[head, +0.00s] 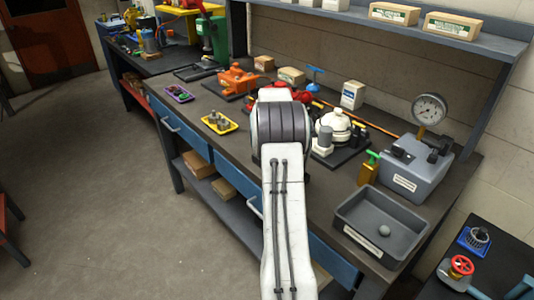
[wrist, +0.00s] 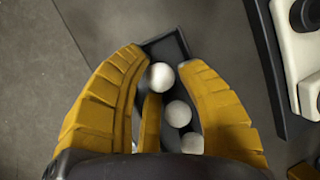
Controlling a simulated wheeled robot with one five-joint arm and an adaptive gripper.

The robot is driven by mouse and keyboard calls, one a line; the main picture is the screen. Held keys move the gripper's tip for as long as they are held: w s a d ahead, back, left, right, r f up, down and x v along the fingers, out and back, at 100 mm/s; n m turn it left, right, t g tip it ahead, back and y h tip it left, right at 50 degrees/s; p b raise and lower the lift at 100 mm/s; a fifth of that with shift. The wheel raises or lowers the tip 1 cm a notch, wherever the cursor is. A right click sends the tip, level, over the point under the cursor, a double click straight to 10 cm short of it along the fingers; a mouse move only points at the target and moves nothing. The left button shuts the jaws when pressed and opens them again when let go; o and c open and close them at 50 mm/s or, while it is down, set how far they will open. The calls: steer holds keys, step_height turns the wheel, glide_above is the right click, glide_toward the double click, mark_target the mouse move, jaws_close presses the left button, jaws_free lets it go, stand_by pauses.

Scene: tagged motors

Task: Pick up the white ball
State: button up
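I cannot tell whether any finger touches a ball. In the head view my gripper is hidden behind my white arm. A pale ball (head: 384,231) lies in the grey bin (head: 352,248) there.
A white motor (head: 335,125) on a dark plate stands right of my arm on the workbench. A grey gauge box (head: 416,172) and a green-topped bottle (head: 369,168) stand further right. A yellow tray (head: 219,130) lies left. A shelf (head: 380,22) overhangs the back.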

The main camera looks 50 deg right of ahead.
steer(key=shift+c, duration=0.3)
steer(key=c, duration=0.5)
steer(key=shift+r, duration=0.1)
